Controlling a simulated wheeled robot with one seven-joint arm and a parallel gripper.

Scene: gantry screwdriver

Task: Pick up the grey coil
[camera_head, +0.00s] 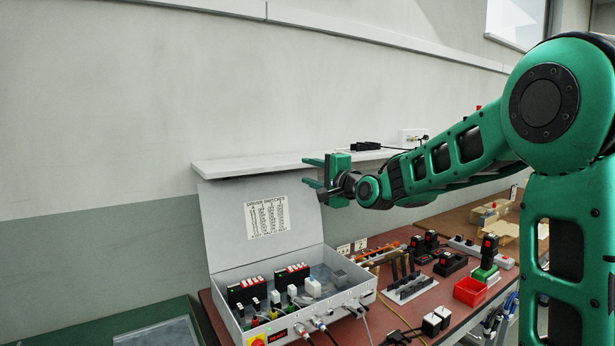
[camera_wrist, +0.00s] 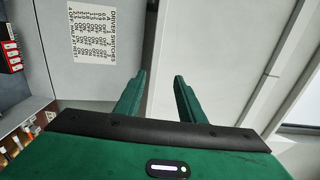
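I cannot clearly make out a grey coil in either view. A small grey ribbed piece (camera_head: 340,277) sits inside the open grey box (camera_head: 305,322) at its right side, but it is too small to tell whether it is a coil. My gripper (camera_head: 312,173) is high above the box, near its raised lid and the wall shelf. Its two green fingers point left and are apart with nothing between them. The wrist view also shows the gripper (camera_wrist: 160,78) open and empty, with the labelled lid beyond it.
The raised lid (camera_head: 228,222) carries a printed label (camera_head: 267,217). A white shelf (camera_head: 240,165) runs along the wall behind the gripper. Black-and-red modules, white plugs and cables crowd the box. Tools, a red bin (camera_head: 470,291) and black holders fill the red bench to the right.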

